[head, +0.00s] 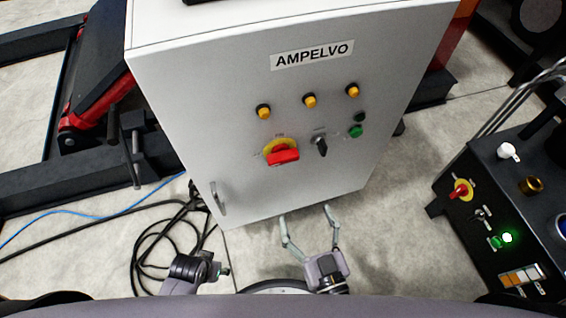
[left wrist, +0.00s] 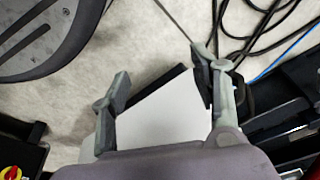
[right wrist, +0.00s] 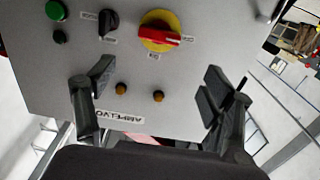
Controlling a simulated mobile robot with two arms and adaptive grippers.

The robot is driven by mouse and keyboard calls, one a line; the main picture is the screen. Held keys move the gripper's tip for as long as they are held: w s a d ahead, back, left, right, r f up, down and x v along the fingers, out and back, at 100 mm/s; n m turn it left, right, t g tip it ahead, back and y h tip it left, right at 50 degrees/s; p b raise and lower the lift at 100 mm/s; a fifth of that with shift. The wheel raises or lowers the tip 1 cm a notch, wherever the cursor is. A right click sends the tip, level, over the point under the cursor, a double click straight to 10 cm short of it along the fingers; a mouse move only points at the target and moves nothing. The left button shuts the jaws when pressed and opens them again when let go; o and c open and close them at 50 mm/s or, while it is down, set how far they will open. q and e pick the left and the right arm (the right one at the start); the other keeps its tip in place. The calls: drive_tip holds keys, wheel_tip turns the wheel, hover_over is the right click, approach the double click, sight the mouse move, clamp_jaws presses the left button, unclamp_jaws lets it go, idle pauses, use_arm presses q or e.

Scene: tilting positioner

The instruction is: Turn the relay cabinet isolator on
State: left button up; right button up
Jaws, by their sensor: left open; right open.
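The grey cabinet (head: 235,100) labelled AMPELVO stands ahead of me. Its isolator (head: 282,154) has a red handle on a yellow disc; the handle lies roughly crosswise in the head view. Small marks beside the disc are too small to read surely. The isolator (right wrist: 160,32) also shows in the right wrist view, upside down. My right gripper (head: 307,213) is open and empty, low in front of the cabinet; in its wrist view its fingers (right wrist: 155,84) are apart from the panel. My left gripper (head: 222,268) is low left; its fingers (left wrist: 162,72) are open and empty.
A black selector (head: 320,145), a green button (head: 355,131) and several amber lamps (head: 310,100) share the panel. A door handle (head: 217,198) sticks out at its lower left. A dark control box (head: 470,225) with another red-and-yellow switch (head: 461,190) stands right. Cables (head: 150,245) lie left.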

sight(285, 163)
drive_tip(key=shift+o, duration=0.8)
drive_tip(key=b+x, duration=0.1)
drive_tip(key=x, duration=1.5)
drive_tip(key=shift+w+a, duration=0.1)
drive_tip(key=shift+w, duration=0.4)
use_arm(q)
drive_tip(key=r, duration=0.2)
drive_tip(key=w+r, duration=0.1)
drive_tip(key=r, duration=0.1)
drive_tip(key=shift+w+d+r, duration=0.1)
drive_tip(key=shift+w+d, duration=0.05)
use_arm(e)
drive_tip(key=shift+c, duration=0.4)
drive_tip(key=shift+c, duration=1.4)
drive_tip(key=c, duration=0.8)
